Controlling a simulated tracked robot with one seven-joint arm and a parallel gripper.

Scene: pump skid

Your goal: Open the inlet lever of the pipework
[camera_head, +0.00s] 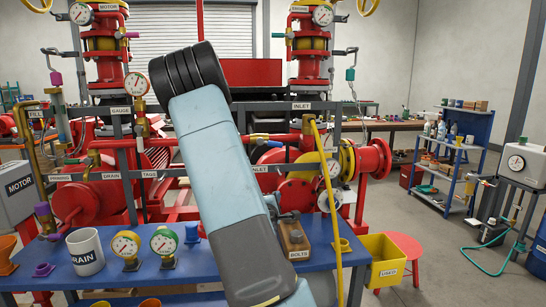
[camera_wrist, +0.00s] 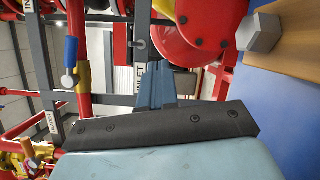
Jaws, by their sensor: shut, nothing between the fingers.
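A lever with a blue handle (camera_head: 268,142) sits on the red pipe between two INLET labels, just right of my arm in the head view. In the wrist view the blue handle (camera_wrist: 71,52) is at upper left, beside a yellow valve part (camera_wrist: 83,76). The handle looks roughly in line with the pipe. My gripper (camera_wrist: 157,72) is shut and empty. It is apart from the handle, and its tip covers part of an INLET label (camera_wrist: 140,92). My arm hides most of the gripper in the head view.
A wooden bolts box (camera_head: 293,240) stands on the blue bench close to my gripper; a hex bolt (camera_wrist: 259,32) shows large in the wrist view. A yellow hose (camera_head: 328,190) hangs right of the arm. Gauges (camera_head: 164,241) and a mug (camera_head: 86,252) stand left.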

